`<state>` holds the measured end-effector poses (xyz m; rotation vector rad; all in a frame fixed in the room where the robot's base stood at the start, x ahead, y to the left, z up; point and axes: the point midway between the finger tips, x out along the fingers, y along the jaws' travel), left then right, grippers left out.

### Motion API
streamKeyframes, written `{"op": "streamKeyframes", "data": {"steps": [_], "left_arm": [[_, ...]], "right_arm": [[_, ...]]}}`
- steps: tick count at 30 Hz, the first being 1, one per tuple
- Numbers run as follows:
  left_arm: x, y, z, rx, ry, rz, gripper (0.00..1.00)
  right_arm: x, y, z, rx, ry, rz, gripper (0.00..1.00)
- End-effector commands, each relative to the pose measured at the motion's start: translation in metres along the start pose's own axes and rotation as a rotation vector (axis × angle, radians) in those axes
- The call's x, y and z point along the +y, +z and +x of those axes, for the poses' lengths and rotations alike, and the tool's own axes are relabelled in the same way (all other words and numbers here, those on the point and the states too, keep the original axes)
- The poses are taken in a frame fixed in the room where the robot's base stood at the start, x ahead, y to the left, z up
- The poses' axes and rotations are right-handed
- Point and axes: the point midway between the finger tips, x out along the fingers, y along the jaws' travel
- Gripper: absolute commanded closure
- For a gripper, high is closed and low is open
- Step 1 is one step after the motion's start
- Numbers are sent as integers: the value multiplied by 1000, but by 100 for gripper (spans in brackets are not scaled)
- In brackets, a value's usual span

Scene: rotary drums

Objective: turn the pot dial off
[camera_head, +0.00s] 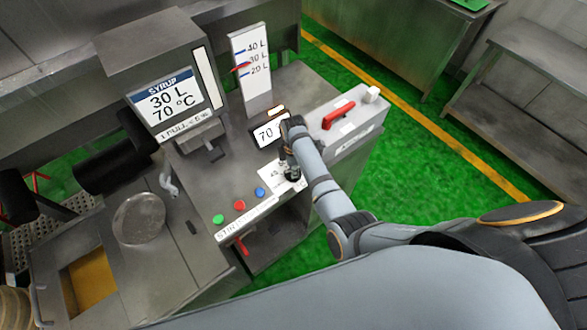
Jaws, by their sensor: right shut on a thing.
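My right arm reaches in from the lower right to the machine's steel counter. My right gripper (290,165) points down at the counter and is shut on the small dark pot dial (292,178). The dial sits by a white label with print on it, right of the coloured buttons. The gripper covers most of the dial, so its pointer and setting cannot be read. My left gripper is not in view.
Green, red and blue buttons (239,205) line the counter's front edge. A syrup display (166,102) reads 30 L and 70 °C. A small screen (268,131) reading 70 is partly covered by my arm. A red handle (338,115) lies on the right-hand box.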

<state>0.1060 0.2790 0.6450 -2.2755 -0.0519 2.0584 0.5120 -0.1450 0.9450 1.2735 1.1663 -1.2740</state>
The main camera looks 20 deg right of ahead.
Motion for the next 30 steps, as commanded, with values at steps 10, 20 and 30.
{"op": "streamKeyframes", "data": {"steps": [10, 20, 30], "left_arm": [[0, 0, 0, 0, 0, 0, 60], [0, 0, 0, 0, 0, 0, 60], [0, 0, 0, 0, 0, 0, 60]], "right_arm": [[1, 0, -1, 1, 2, -272, 100], [1, 0, -1, 1, 2, -417, 100], [1, 0, -1, 1, 2, -453, 100]]}}
